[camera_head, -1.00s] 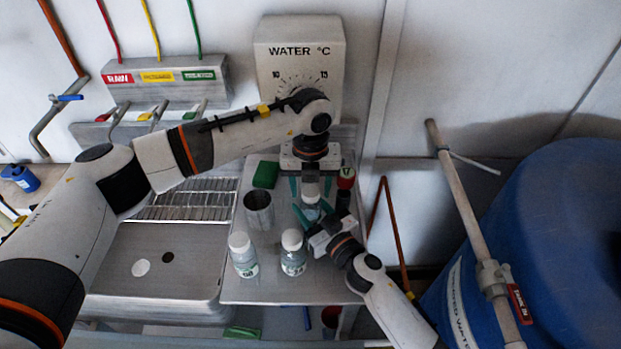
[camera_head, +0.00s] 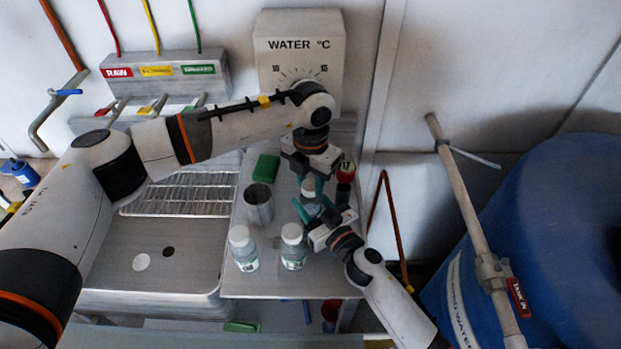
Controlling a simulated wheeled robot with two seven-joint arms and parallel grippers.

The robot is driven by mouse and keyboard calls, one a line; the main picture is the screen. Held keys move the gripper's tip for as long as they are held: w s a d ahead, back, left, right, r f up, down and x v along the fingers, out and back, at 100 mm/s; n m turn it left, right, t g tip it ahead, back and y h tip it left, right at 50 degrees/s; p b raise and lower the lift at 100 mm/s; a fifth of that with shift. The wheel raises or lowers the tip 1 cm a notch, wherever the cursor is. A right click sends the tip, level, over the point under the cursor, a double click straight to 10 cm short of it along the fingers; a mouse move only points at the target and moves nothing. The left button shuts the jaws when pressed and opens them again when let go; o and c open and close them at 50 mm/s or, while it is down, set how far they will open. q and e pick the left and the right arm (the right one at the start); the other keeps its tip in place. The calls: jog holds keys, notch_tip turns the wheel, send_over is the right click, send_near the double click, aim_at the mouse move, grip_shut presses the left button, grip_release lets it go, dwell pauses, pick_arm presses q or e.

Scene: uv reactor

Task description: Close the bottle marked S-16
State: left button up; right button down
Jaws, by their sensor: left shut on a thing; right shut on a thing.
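A clear bottle (camera_head: 310,207) with a white cap (camera_head: 308,187) stands upright on the metal counter, partly hidden by both grippers. My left gripper (camera_head: 311,184) comes down from above and is shut on the white cap. My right gripper (camera_head: 313,211) reaches in from the lower right and is shut on the bottle's body. The label of this bottle is hidden, so I cannot read S-16. Two other clear bottles with white caps, a left one (camera_head: 245,258) and a right one (camera_head: 292,256), stand nearer the front; their green labels are too small to read surely.
A metal cup (camera_head: 259,211) and a green block (camera_head: 266,168) stand left of the held bottle. A dark container with a red top (camera_head: 346,170) is close behind it on the right. A sink (camera_head: 120,280) lies left, a blue drum (camera_head: 560,240) right.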

pick_arm(q)
jog(key=m, duration=0.7)
jog(key=o, duration=1.1)
jog(key=shift+c, duration=0.2)
jog(key=shift+r, duration=2.25)
